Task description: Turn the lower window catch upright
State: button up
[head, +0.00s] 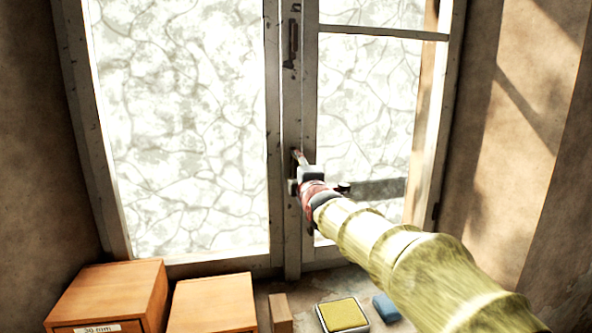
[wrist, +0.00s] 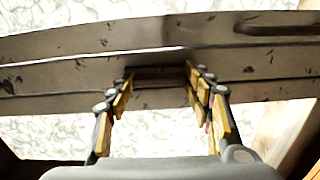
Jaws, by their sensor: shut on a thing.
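The lower window catch (head: 300,157) is on the grey wooden post between the two window panes. In the head view only a short slanted piece of it shows above my gripper (head: 303,174), which covers the rest. In the wrist view my gripper (wrist: 160,82) has its yellow-padded fingers on either side of a dark bar of the catch (wrist: 158,72). It is shut on this bar against the post. How far the catch is turned is hard to tell. The upper catch (head: 293,42) stands upright, higher on the same post.
Two wooden boxes (head: 110,290) (head: 213,303) stand on the sill at lower left. A small wood block (head: 281,312), a tin with a yellow pad (head: 343,315) and a blue block (head: 386,307) lie to their right. The right wall is close beside the window.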

jog(key=shift+n, duration=0.3)
jog(key=o, duration=1.1)
jog(key=shift+o, duration=0.3)
jog(key=shift+s, duration=0.1)
jog(key=v, duration=1.1)
jog(key=shift+s, duration=0.35)
jog(key=shift+d, duration=0.1)
